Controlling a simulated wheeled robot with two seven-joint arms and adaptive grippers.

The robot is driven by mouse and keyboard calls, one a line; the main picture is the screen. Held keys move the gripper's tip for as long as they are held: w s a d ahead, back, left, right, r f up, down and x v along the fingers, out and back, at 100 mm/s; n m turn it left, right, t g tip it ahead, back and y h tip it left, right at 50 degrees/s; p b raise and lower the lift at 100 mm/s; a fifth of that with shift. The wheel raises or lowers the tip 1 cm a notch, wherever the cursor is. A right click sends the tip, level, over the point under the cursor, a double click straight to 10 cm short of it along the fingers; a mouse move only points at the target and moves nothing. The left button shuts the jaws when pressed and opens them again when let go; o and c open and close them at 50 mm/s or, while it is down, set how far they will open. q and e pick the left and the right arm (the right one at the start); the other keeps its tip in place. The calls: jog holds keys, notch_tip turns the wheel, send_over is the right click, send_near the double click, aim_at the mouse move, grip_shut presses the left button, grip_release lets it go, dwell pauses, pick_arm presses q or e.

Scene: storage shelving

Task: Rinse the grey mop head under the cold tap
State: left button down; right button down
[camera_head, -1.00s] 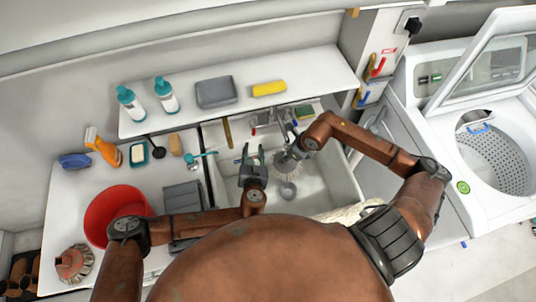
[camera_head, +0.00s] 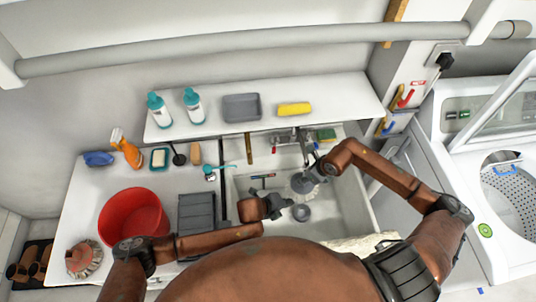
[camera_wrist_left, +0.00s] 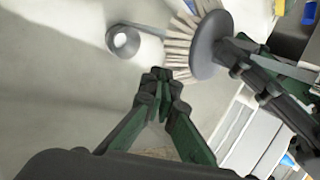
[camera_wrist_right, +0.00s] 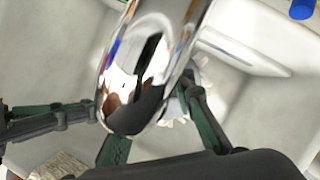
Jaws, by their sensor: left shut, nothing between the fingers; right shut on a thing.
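The grey mop head (camera_head: 304,183) is over the sink (camera_head: 352,200), below the chrome tap (camera_head: 286,138). My right gripper (camera_head: 318,171) is shut on it. In the left wrist view the mop head (camera_wrist_left: 207,46) shows a dark grey disc with pale strands, tilted. My left gripper (camera_head: 282,206) is shut and empty, low over the sink and left of the mop head; its closed tips (camera_wrist_left: 158,78) are apart from the strands. In the right wrist view the tap's spout (camera_wrist_right: 150,65) covers most of the mop head. I cannot make out running water.
A red bucket (camera_head: 133,215) and a dark grey tray (camera_head: 197,213) stand on the counter left of the sink. A brownish mop head (camera_head: 83,259) lies at far left. A shelf (camera_head: 350,92) with bottles runs behind. A round drain piece (camera_head: 301,213) sits in the sink.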

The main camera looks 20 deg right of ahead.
pick_arm(q)
jog(key=s+d+r+n+g+h, duration=0.3)
jog(key=s+r+n+h, duration=0.15)
jog(key=n, duration=0.55)
jog(key=w+r+n+t+h, duration=0.2)
jog(key=w+r+n+h, duration=0.3)
jog(key=n, duration=0.5)
jog(key=w+a+r+n+t, duration=0.3)
jog(key=w+a+n+t, duration=0.3)
jog(key=n, duration=0.6)
jog(key=n+t+y, duration=0.6)
jog(key=n, duration=0.4)
send_near(275, 142)
jog(key=w, duration=0.1)
jog(key=w+d, duration=0.1)
jog(key=w, duration=0.1)
jog(key=shift+r+g+h, duration=0.2)
jog(key=shift+g+h, duration=0.1)
jog(key=shift+h, duration=0.05)
